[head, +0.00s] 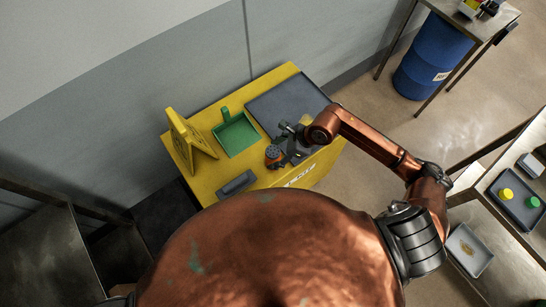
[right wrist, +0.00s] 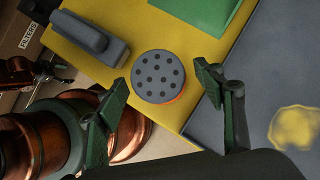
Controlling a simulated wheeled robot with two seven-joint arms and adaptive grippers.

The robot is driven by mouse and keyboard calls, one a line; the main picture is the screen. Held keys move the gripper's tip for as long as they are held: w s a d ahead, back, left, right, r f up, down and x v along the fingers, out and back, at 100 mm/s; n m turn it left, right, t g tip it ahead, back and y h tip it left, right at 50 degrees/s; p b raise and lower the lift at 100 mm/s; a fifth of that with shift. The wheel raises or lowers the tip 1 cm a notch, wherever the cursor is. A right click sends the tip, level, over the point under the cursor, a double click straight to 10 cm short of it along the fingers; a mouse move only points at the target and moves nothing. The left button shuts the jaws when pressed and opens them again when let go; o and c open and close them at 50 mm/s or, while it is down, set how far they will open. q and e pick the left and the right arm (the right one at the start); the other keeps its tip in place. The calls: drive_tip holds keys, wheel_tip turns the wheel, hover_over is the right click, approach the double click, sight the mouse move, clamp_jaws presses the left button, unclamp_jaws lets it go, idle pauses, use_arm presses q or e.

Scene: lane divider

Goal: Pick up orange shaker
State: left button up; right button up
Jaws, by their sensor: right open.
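The orange shaker (head: 273,154) stands on the yellow cart top (head: 207,179), near its front edge. In the right wrist view the shaker (right wrist: 158,77) shows from above: a round dark grey lid with several holes and a thin orange rim of its body. My right gripper (head: 284,141) is open and empty beside the shaker in the head view. In the right wrist view its two fingertips (right wrist: 162,84) are spread on either side of the lid, with visible gaps. The shaker's lower body is mostly hidden. My left gripper does not show clearly.
A grey mat (head: 285,100) with a yellow patch (right wrist: 295,127) is to the right.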

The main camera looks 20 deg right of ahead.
drive_tip(key=shift+x, duration=0.85)
drive_tip(key=shift+c, duration=0.2)
drive_tip(key=c, duration=1.5)
drive_tip(key=shift+r, duration=0.1)
